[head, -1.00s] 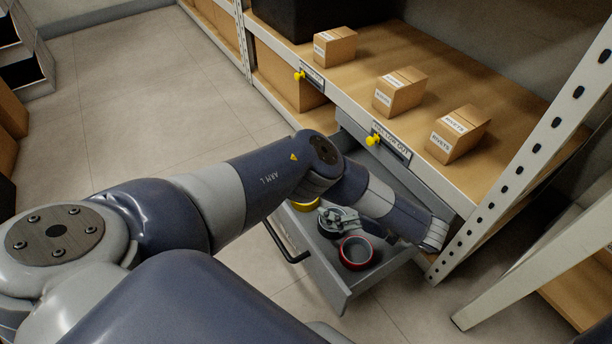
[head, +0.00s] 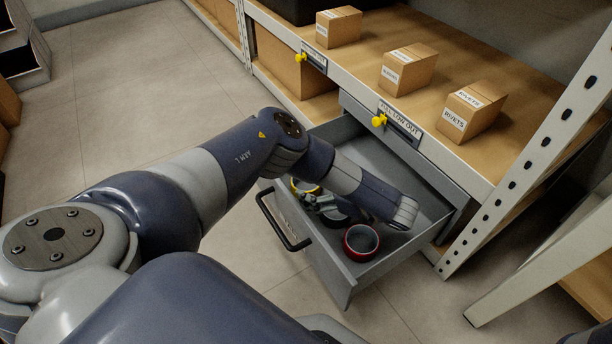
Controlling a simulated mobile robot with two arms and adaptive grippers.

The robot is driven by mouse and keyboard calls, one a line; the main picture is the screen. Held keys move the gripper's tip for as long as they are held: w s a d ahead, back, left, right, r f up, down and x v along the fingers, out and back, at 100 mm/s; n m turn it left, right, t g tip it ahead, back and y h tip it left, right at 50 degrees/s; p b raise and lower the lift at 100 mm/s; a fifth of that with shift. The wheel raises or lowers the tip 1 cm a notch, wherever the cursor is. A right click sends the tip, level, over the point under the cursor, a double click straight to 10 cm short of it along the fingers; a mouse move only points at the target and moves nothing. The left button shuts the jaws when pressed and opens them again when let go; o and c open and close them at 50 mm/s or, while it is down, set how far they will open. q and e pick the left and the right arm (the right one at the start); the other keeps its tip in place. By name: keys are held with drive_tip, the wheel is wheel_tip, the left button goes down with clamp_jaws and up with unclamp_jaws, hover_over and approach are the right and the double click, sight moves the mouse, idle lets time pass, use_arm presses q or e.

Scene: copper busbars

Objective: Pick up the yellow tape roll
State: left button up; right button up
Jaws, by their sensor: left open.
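The yellow tape roll (head: 306,184) lies in the open grey drawer (head: 336,272), near its front left part, partly hidden behind my left arm and gripper. My left gripper (head: 312,203) is open, low in the drawer, right beside the yellow roll. Whether its fingers touch or straddle the roll I cannot tell. My right gripper is out of view.
A red-rimmed tape roll (head: 361,241) lies at the drawer's right front, and a dark roll shows partly under my gripper. The drawer has a black handle (head: 284,224). Above it, a wooden shelf (head: 424,107) holds small cardboard boxes. A perforated upright (head: 545,150) stands at right.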

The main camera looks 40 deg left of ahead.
use_arm(q)
drive_tip(key=shift+b+x, duration=0.65)
drive_tip(key=shift+x, duration=0.7)
drive_tip(key=c, duration=1.1)
drive_tip(key=shift+c, duration=0.2)
